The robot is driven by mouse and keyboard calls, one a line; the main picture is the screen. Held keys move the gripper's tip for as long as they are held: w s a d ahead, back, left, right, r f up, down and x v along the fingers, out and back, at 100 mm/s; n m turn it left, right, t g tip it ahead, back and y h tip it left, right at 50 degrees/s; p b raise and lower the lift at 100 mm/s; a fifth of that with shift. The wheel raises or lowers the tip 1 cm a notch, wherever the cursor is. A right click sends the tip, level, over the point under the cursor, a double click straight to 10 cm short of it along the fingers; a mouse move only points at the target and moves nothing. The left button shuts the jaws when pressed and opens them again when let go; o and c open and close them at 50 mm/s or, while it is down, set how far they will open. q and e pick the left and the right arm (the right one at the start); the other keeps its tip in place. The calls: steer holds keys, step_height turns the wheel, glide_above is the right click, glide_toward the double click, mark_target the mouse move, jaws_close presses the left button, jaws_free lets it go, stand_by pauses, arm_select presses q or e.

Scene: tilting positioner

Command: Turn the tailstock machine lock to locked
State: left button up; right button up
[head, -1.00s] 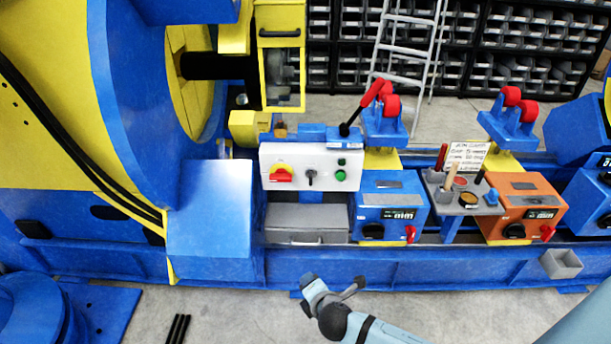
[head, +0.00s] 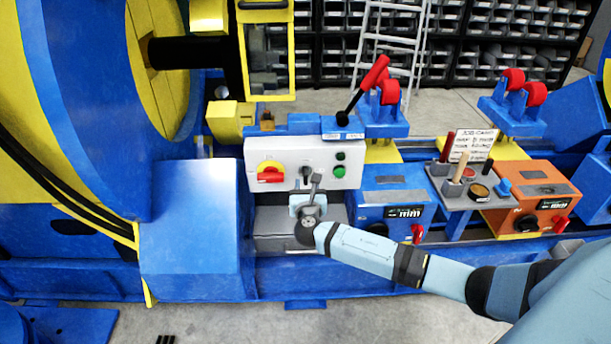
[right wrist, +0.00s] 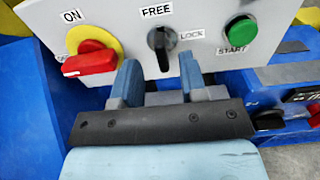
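The lock selector (right wrist: 160,44) is a black rotary knob on the white control panel (right wrist: 205,20). Its handle stands about upright, in line with the FREE label (right wrist: 156,11); the LOCK label (right wrist: 191,34) is to its right. The knob also shows in the head view (head: 306,172), partly behind my gripper. My right gripper (right wrist: 160,78) is open and empty. Its two blue-grey fingers lie just below the knob, one on each side, apart from the handle. It is in front of the panel in the head view (head: 312,186). My left gripper is not in view.
A red-on-yellow rotary switch (right wrist: 90,57) marked ON is left of the knob, close to a finger. A green START button (right wrist: 240,32) is right of it. A grey drawer box (head: 270,230) lies below the panel. A red-handled lever (head: 372,74) rises above the panel.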

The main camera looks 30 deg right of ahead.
mark_target(306, 177)
steer(key=x, duration=0.5)
steer(key=shift+w+d+b, duration=0.15)
steer(key=shift+w+b, duration=0.2)
jaws_close()
